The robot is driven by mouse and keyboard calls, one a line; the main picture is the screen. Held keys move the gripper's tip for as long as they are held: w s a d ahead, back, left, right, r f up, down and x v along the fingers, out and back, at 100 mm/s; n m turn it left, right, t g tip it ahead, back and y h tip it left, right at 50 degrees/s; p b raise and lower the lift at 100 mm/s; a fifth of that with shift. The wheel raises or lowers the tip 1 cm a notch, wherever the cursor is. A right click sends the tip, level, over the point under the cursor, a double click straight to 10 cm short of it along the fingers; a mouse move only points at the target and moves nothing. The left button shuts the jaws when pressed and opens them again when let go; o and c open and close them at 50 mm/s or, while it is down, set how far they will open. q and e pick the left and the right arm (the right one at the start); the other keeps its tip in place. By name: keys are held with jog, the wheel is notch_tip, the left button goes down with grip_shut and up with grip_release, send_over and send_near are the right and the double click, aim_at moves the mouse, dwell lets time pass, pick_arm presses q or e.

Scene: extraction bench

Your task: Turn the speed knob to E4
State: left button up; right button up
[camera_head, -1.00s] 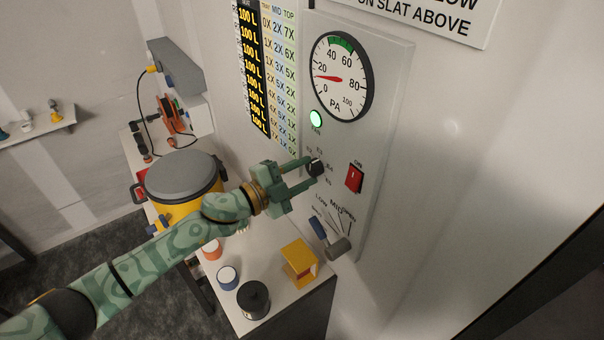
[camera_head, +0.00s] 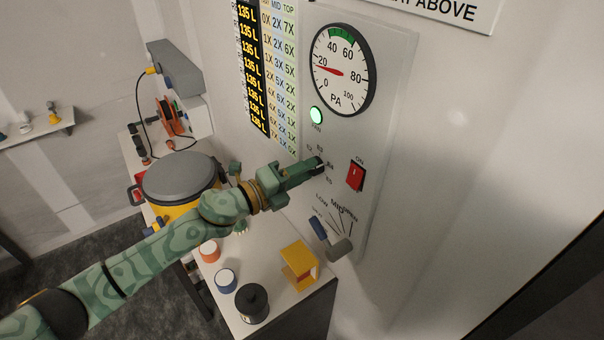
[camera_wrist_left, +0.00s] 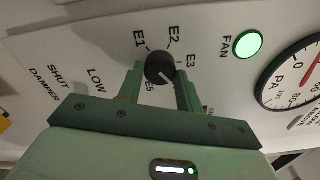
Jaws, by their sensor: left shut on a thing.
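The black speed knob (camera_wrist_left: 159,68) sits on the panel between my left gripper's fingers in the left wrist view. E1, E2, E3 and E5 are readable around it; the E4 spot is hidden by the right-hand finger. The knob's white mark appears to point to the lower right, between E3 and E5. My left gripper (camera_head: 318,165) is shut on the knob and is rolled, with one finger largely behind the other in the head view. The gripper also shows in the left wrist view (camera_wrist_left: 160,85). My right gripper is not in view.
The panel (camera_head: 395,90) holds a PA gauge (camera_head: 345,90) reading about 20, a lit green FAN lamp (camera_head: 316,115), a red switch (camera_head: 355,176) and a damper lever (camera_head: 339,248). The display (camera_head: 250,70) reads 135 L. A yellow block (camera_head: 299,264) and black jar (camera_head: 251,303) stand below.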

pick_arm(q)
jog(key=shift+f+m, duration=0.1)
jog(key=shift+m, duration=0.5)
jog(key=o, duration=1)
jog(key=b+v, duration=0.3)
jog(key=v, duration=1.3)
jog(key=shift+s+a+b, duration=0.1)
jog(key=shift+a+b, duration=0.05)
jog(key=shift+b, duration=0.15)
